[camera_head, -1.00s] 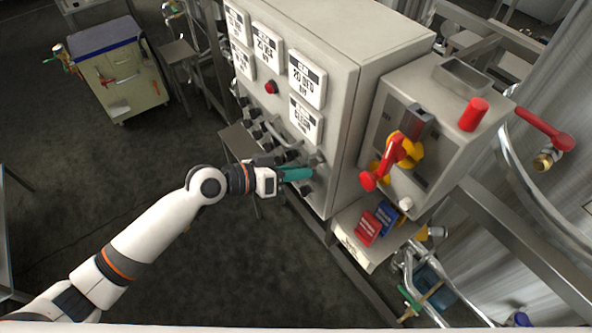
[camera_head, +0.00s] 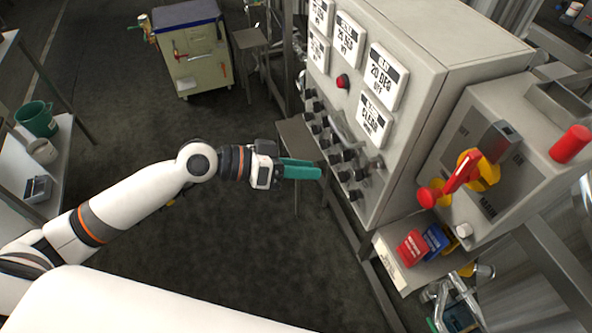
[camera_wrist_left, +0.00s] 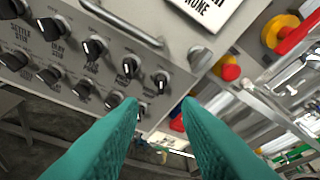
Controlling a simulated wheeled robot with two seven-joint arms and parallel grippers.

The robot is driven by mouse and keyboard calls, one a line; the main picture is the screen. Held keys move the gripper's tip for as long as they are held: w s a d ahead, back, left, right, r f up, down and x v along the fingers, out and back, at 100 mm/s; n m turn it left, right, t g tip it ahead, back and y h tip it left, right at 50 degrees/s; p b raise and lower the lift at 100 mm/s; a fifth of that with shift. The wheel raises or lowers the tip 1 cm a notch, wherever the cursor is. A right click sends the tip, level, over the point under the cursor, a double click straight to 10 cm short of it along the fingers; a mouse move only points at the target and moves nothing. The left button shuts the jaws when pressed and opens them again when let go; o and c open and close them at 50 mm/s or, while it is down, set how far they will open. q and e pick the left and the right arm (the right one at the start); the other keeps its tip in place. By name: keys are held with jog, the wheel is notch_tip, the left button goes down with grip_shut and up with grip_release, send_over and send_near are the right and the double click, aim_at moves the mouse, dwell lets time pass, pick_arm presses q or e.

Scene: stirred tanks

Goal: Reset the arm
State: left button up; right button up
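My left arm comes in from the left, stretched toward the control panel. Its left gripper (camera_head: 318,172) has teal fingers and points right, with a gap between the tips and the panel's front. In the left wrist view the two fingers (camera_wrist_left: 160,106) stand apart with nothing between them, so it is open and empty. The grey control cabinet (camera_head: 440,75) carries several white display plates, a red button (camera_head: 342,82) and rows of black knobs (camera_head: 348,155). The knobs show closer in the left wrist view (camera_wrist_left: 95,47). My right gripper is not in view.
A switch box (camera_head: 470,130) with a red and yellow handle (camera_head: 464,172) stands right of the cabinet. A shelf below holds red (camera_head: 412,248) and blue (camera_head: 435,239) items. A green bucket (camera_head: 37,118) sits at left. Open floor lies between.

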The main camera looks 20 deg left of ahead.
pick_arm(q)
jog(key=shift+s+a+r, duration=0.3)
jog(key=shift+a, duration=0.3)
jog(key=w+a+f+n+t+y, duration=0.25)
jog(key=w+a+f, duration=0.2)
jog(key=f, duration=0.55)
jog(key=w+a+f+n+t+y, duration=0.1)
jog(key=w+a+f+n+y, duration=0.15)
jog(key=a+f, duration=0.45)
jog(key=s+a+f+n+g+y, duration=0.1)
jog(key=s+a+f+y, duration=0.15)
jog(key=f, duration=0.75)
jog(key=s+a+f+g+y, duration=0.1)
jog(key=s+a+f+y, duration=0.15)
jog(key=f, duration=0.65)
jog(key=s+f+g+y, duration=0.2)
jog(key=s+f, duration=1.2)
jog(key=s+d+f+g, duration=0.1)
jog(key=s+f, duration=0.1)
jog(key=s, duration=0.5)
jog(key=s+d+f+m+g, duration=0.1)
jog(key=s+f+g, duration=0.1)
jog(key=s, duration=0.6)
jog(key=s+d+f+g+y, duration=0.1)
jog(key=s+f, duration=0.3)
jog(key=s, duration=0.4)
jog(key=shift+s+d+m, duration=0.2)
jog(key=shift+d+m, duration=0.2)
